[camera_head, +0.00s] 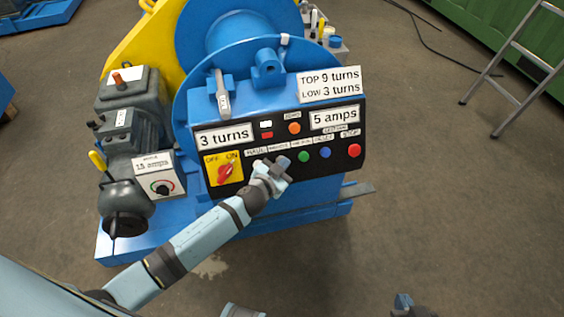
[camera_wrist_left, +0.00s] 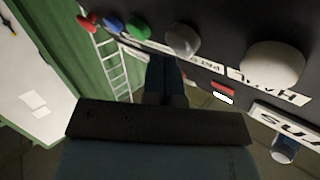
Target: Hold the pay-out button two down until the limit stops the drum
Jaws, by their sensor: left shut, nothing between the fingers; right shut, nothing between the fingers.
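The black control panel (camera_head: 285,142) on the blue winch carries a row of buttons: green (camera_head: 303,157), blue (camera_head: 325,152) and red under STOP (camera_head: 354,151). My left gripper (camera_head: 284,162) is shut and empty at the row's left part, covering buttons there. In the left wrist view its fingers (camera_wrist_left: 165,75) are near a grey button (camera_wrist_left: 182,39); contact cannot be told. A large pale button (camera_wrist_left: 272,63) sits by the HAUL label. The small button labels are mostly unreadable. The drum (camera_head: 225,35) is behind the panel. My right gripper (camera_head: 403,300) is shut at the bottom edge.
A plate (camera_head: 330,83) reads TOP 9 turns, LOW 3 turns. A red OFF/ON switch (camera_head: 226,171) is left of my gripper.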

